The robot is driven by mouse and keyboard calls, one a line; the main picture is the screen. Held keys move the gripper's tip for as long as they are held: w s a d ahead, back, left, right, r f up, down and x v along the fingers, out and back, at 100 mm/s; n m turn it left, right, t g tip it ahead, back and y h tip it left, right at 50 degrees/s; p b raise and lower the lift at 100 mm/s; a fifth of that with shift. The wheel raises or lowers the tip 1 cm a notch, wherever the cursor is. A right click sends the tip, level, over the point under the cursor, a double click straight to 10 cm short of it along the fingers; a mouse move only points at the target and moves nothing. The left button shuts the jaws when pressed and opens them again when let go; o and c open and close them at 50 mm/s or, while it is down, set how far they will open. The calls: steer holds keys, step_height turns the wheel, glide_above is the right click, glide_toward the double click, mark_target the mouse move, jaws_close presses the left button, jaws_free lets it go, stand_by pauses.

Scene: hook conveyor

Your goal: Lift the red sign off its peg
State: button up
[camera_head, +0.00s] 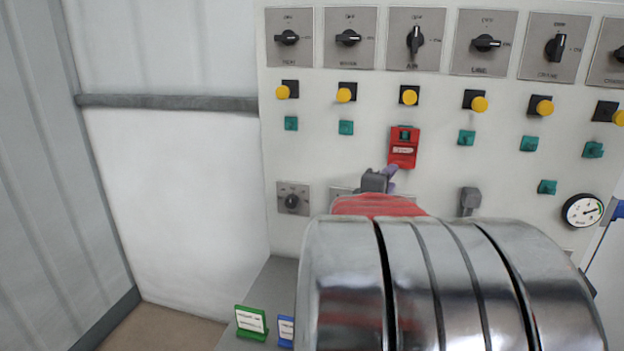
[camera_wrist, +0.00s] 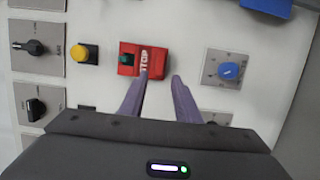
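The red sign (camera_head: 403,157) hangs on the panel over a green peg (camera_head: 405,134), which shows near its top edge. In the wrist view the sign (camera_wrist: 157,57) appears turned sideways, with white STOP lettering, and the green peg (camera_wrist: 127,60) is at its left. One fingertip overlaps the sign's lettered part in that view; the other is just right of the sign. I cannot tell whether either touches it. In the head view my gripper (camera_head: 389,174) is just below the sign, partly hidden by my arm.
Yellow buttons (camera_head: 409,97), black rotary switches (camera_head: 415,41) and green pegs (camera_head: 466,138) surround the sign. A gauge (camera_head: 582,210) is at the right. A green sign (camera_head: 251,321) and a blue sign (camera_head: 286,329) stand below. A blue knob (camera_wrist: 229,71) is near my right finger.

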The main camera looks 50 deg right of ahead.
mark_target(401, 164)
steer(key=x, duration=1)
steer(key=shift+r, duration=0.1)
stand_by(0.3)
steer(key=c, duration=0.7)
steer(key=shift+c, duration=0.2)
steer(key=shift+s+f, duration=0.1)
steer(key=shift+f, duration=0.1)
jaws_close()
steer(key=shift+r, duration=0.45)
